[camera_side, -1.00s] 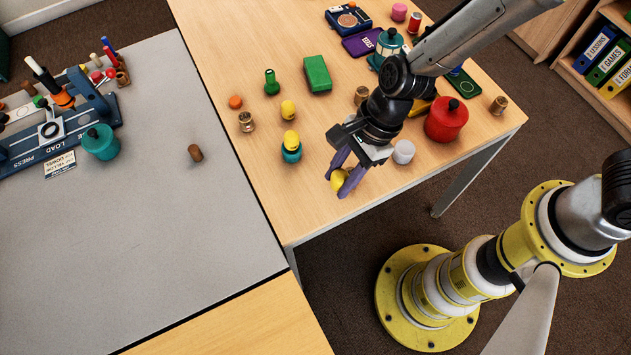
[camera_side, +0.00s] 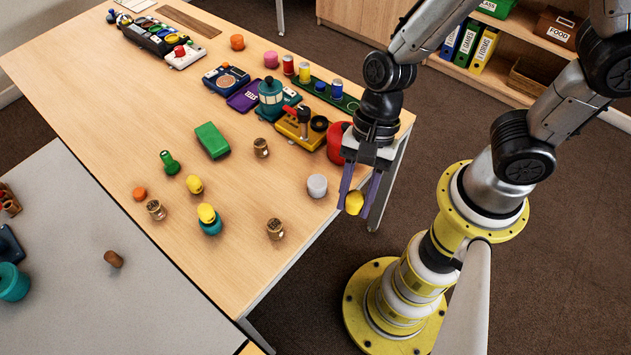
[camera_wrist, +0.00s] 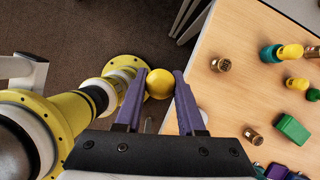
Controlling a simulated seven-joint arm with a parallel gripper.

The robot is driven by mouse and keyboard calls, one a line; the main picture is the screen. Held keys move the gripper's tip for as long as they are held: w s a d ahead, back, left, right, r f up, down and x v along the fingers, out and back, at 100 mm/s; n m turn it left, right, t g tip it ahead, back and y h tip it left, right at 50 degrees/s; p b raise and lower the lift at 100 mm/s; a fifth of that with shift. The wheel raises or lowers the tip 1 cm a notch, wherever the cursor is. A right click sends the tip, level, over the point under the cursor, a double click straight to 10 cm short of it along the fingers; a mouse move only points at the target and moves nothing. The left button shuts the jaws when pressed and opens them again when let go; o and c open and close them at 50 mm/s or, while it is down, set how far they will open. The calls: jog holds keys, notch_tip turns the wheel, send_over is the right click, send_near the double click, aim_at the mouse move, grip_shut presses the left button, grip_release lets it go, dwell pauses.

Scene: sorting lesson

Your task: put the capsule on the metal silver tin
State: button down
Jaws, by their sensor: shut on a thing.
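My gripper (camera_side: 359,207) is shut on a yellow capsule (camera_side: 354,203), held between its purple fingers. In the side view it appears raised, just past the table's right edge. The wrist view shows the capsule (camera_wrist: 159,84) between the fingertips (camera_wrist: 160,78), with floor behind it. The metal silver tin (camera_side: 317,185), a plain pale grey cylinder, stands on the table left of my gripper, apart from the capsule. Its top looks bare. In the wrist view the tin (camera_wrist: 204,116) is mostly hidden behind the right finger.
Brass tins (camera_side: 275,228) stand nearby, and a red container (camera_side: 337,143) is behind my gripper. Another yellow capsule (camera_side: 206,213) sits on a teal tin (camera_side: 211,227); one more (camera_side: 194,184) is on the table. A green block (camera_side: 211,140) lies farther left.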

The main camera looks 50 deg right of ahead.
jog(key=d+r+m, duration=0.2)
jog(key=d+m, duration=0.1)
jog(key=d, duration=0.7)
jog(key=t, duration=0.1)
send_over(313, 185)
jog(key=d, duration=0.2)
jog(key=f, duration=0.8)
jog(key=shift+s+a+f, duration=0.15)
jog(key=shift+s+f, duration=0.1)
jog(key=shift+s, duration=0.1)
jog(key=shift+w+a+f, duration=0.1)
jog(key=shift+w+f, duration=0.05)
jog(key=shift+f, duration=0.85)
jog(key=shift+w+f, duration=0.15)
jog(key=shift+f, duration=0.8)
jog(key=shift+f, duration=0.15)
jog(key=c, duration=0.5)
grip_release()
